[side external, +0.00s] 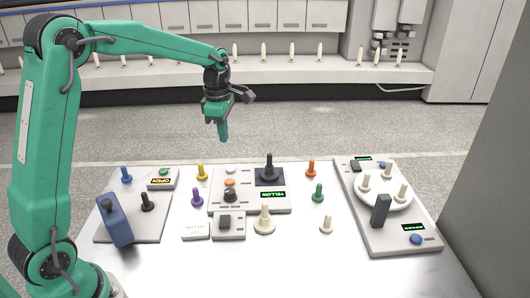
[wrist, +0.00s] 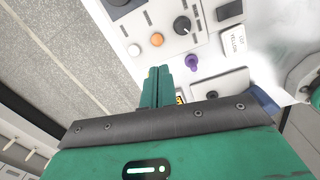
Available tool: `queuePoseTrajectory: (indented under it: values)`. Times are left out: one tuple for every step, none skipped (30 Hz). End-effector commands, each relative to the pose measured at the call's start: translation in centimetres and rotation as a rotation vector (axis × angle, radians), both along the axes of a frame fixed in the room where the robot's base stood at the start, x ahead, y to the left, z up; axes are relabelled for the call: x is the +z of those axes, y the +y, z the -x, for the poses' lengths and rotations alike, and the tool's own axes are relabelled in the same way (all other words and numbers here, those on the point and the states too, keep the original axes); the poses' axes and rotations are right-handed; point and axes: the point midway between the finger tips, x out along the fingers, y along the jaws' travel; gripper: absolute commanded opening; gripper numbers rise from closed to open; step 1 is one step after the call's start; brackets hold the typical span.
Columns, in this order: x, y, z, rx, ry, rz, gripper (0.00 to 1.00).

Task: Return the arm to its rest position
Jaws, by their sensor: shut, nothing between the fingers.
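My gripper (side external: 223,132) hangs from my green arm, pointing down above the back edge of the white table (side external: 300,275). It is well above the table and touches nothing. Its fingers are together with nothing between them. In the wrist view the closed green fingers (wrist: 172,84) show at the centre, with a purple bobbin (wrist: 192,62) beyond them. In the side view that purple bobbin (side external: 197,197) stands on the table's left half. My arm reaches out from the left and is raised over the table.
A grey panel with a blue lever (side external: 115,222) is at left. At right, a panel holds a round white plate (side external: 384,194) with several cream bobbins. Air around my gripper is clear.

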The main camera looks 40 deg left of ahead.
Motion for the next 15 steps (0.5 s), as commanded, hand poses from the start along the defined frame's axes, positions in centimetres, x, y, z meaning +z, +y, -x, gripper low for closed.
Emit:
queuePoseTrajectory:
  values:
    - [0.9, -0.4, 0.7, -0.056, -0.014, -0.006, 0.0]
    - [1.3, -0.6, 1.1, -0.095, -0.022, -0.01, 0.0]
    - [1.9, -0.9, 1.7, -0.151, -0.032, -0.016, 0.0]
    - [2.3, -1.1, 2.2, -0.192, -0.04, -0.021, 0.0]
    - [2.7, -1.3, 2.6, -0.234, -0.047, -0.026, 0.0]
    - [3.3, -1.6, 3.3, -0.293, -0.058, -0.034, 0.0]
    - [3.7, -1.8, 3.8, -0.337, -0.067, -0.04, 0.0]
    - [4.1, -2.0, 4.3, -0.381, -0.075, -0.047, 0.0]
    - [4.5, -2.3, 5.0, -0.438, -0.086, -0.056, 0.0]
    - [4.8, -2.6, 5.5, -0.483, -0.092, -0.063, 0.0]
    - [5.2, -2.8, 6.0, -0.527, -0.1, -0.07, 0.0]
    - [5.6, -3.0, 6.7, -0.584, -0.109, -0.081, 0.0]
    - [5.9, -3.2, 7.3, -0.628, -0.117, -0.089, 0.0]
    - [6.1, -3.4, 7.8, -0.671, -0.125, -0.098, 0.0]
    - [6.5, -3.7, 8.5, -0.728, -0.134, -0.111, 0.0]
